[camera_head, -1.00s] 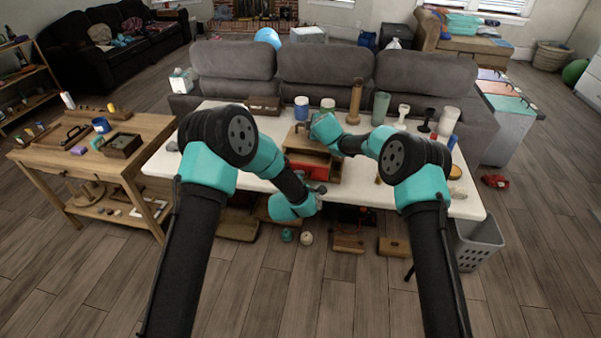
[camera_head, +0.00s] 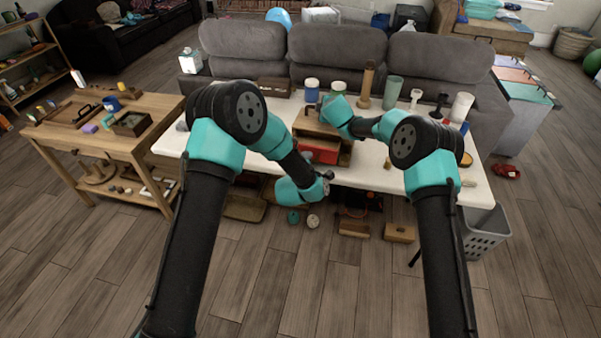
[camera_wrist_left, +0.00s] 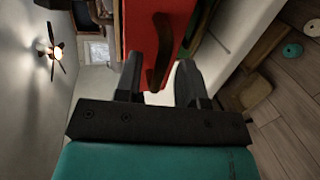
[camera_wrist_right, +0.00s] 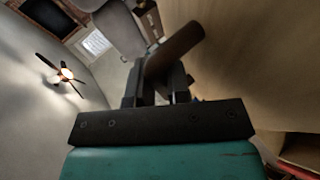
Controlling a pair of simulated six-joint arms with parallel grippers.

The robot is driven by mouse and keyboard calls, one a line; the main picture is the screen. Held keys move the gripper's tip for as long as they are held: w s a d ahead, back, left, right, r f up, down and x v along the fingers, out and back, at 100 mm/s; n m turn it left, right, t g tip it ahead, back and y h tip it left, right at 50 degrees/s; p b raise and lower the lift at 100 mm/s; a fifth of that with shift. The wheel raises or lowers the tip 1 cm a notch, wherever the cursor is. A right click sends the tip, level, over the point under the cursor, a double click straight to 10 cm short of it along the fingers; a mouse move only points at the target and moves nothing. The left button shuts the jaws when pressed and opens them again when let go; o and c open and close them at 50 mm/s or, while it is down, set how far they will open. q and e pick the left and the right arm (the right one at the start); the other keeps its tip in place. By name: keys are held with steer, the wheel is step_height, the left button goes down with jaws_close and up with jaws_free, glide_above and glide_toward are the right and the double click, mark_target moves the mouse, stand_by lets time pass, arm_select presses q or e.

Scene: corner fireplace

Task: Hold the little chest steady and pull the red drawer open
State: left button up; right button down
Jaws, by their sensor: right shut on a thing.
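The little wooden chest (camera_head: 309,124) stands on the white table, with its red drawer (camera_head: 318,149) facing me. In the left wrist view the red drawer front (camera_wrist_left: 145,18) carries a brown handle (camera_wrist_left: 160,50). My left gripper (camera_head: 326,177) is in front of the drawer; in its wrist view its fingers (camera_wrist_left: 158,88) are apart, with the handle's end near the gap. I cannot tell whether they touch it. My right gripper (camera_wrist_right: 158,88) is shut on a brown bar (camera_wrist_right: 178,47), seemingly the chest's top handle, beside the chest's wooden surface (camera_wrist_right: 235,60). The arm partly hides the chest.
Jars (camera_head: 312,90), a wooden pepper-mill shape (camera_head: 366,84) and cups (camera_head: 393,92) stand behind the chest. A dark box (camera_head: 275,86) is at the back left. The table's front edge is close below the drawer. A grey basket (camera_head: 487,232) stands right.

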arm_select(q)
steer(key=v, duration=1)
steer(key=shift+s, duration=0.35)
steer(key=shift+r, duration=0.1)
arm_select(e)
steer(key=c, duration=1)
jaws_free()
